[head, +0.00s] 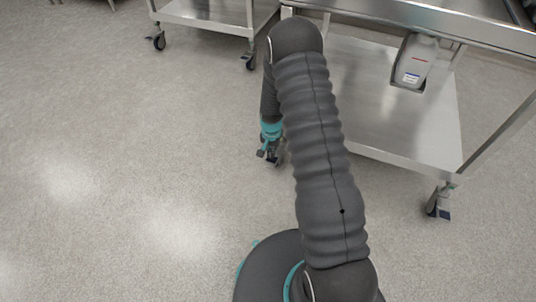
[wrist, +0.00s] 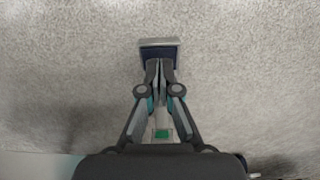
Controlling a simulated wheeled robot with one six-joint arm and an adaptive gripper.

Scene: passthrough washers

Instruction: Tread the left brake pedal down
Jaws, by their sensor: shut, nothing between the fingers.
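The left brake pedal (wrist: 160,42) shows in the wrist view as a small plate with a pale grey edge and a dark blue face. My gripper (wrist: 160,68) is shut and empty, with its fingertips overlapping the pedal's near side. I cannot tell whether they touch it or hover over it. In the head view my gripper (head: 269,157) points down near the floor at the cart's left front corner. The left caster and its pedal are hard to make out there, hidden by my gripper and arm.
A steel cart (head: 385,110) with a lower shelf stands at the right. Its right front caster (head: 437,203) has a blue pedal (head: 443,213). A white bottle (head: 415,62) hangs in a holder on the cart. Another cart (head: 205,14) stands behind. The floor at left is clear.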

